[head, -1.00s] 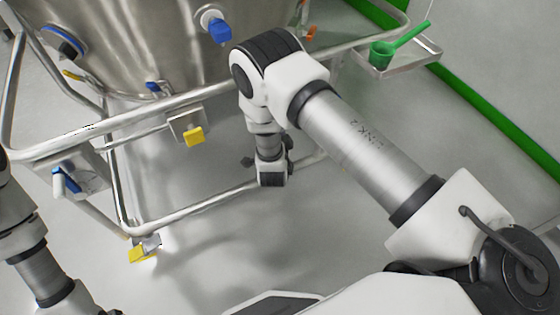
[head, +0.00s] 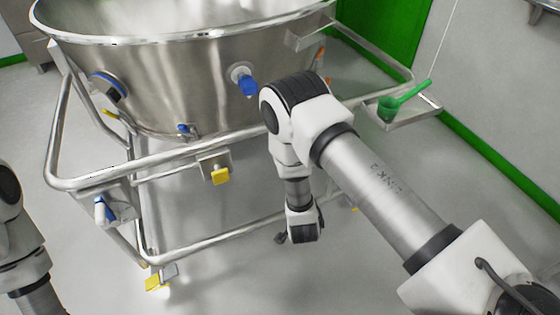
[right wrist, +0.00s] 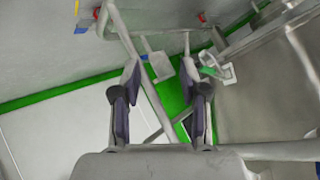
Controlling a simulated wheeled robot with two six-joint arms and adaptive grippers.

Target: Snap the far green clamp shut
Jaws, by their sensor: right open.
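In the right wrist view my right gripper (right wrist: 160,74) is open, with nothing between its fingers. Just right of its right fingertip is a small green part (right wrist: 208,70) at a pale bracket (right wrist: 228,73) on the steel vessel side. It looks like a green clamp, but it is too small to tell how far its lever stands open. The fingertip looks apart from it. No green clamp is clear in the head view, where my right arm covers part of the vessel's side. My left gripper is outside the head view; only its arm shows at lower left.
The steel vessel (head: 190,85) sits in a tubular frame (head: 210,240) with yellow-pedalled casters (head: 157,282). Blue (head: 247,86) and orange (head: 320,54) fittings stick out from it. A green scoop (head: 390,108) rests in a side tray (head: 425,112). The floor at right is clear.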

